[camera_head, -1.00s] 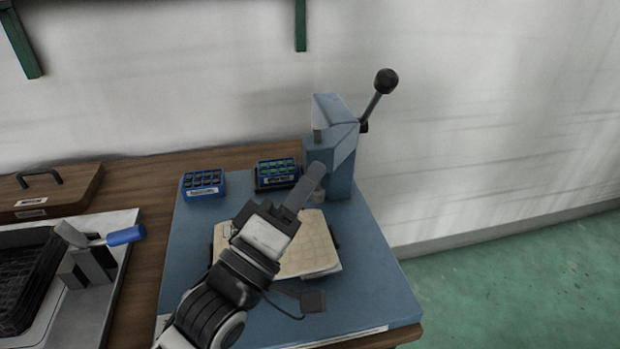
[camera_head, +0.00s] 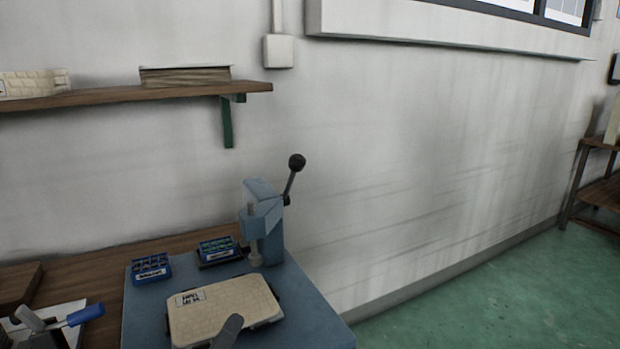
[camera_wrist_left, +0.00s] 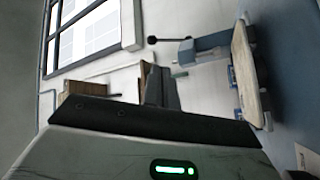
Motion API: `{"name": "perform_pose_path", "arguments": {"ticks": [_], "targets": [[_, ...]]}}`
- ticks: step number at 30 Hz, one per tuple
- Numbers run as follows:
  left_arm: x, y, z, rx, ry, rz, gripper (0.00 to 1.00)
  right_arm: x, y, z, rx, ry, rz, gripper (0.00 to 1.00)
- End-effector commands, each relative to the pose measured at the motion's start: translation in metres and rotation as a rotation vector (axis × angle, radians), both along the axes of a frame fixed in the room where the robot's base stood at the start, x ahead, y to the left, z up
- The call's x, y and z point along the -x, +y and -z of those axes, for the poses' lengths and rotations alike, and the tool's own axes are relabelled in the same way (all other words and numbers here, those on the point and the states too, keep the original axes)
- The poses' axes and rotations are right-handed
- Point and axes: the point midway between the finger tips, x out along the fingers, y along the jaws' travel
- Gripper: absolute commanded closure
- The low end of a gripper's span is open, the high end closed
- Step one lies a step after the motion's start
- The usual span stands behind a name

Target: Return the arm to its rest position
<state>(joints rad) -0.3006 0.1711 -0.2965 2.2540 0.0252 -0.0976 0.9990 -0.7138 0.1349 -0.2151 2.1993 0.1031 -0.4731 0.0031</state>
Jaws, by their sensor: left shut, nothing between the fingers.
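My left gripper (camera_head: 229,332) shows only by its fingertips at the bottom edge of the head view, in front of the tray panel's near edge. It is shut and empty. In the left wrist view its shut fingers (camera_wrist_left: 160,88) point toward the wall. The rest of the left arm is out of the head view. The cream tray panel (camera_head: 225,300), with a printed label, lies on the blue work mat (camera_head: 315,315). It also shows in the left wrist view (camera_wrist_left: 246,75). My right gripper is not in view.
A blue lever press (camera_head: 262,225) stands behind the panel. Two blue boxes (camera_head: 151,268) (camera_head: 217,250) sit at the mat's back left. A blue-handled clamp (camera_head: 84,315) is at the left. A wooden shelf (camera_head: 130,96) hangs above. Open floor lies to the right.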

Motion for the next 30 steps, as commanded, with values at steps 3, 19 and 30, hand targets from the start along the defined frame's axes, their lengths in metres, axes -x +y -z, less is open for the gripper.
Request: {"name": "perform_pose_path", "arguments": {"ticks": [3, 19, 30], "targets": [[0.006, 0.004, 0.033, -0.149, 0.082, -0.040, 1.00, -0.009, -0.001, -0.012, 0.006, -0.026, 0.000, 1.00], [0.105, 0.030, 0.201, -1.000, 0.458, 0.086, 1.00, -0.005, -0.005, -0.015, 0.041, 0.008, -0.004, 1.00], [0.112, 0.031, 0.209, -1.048, 0.467, 0.107, 1.00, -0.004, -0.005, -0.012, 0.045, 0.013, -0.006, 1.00]]}}
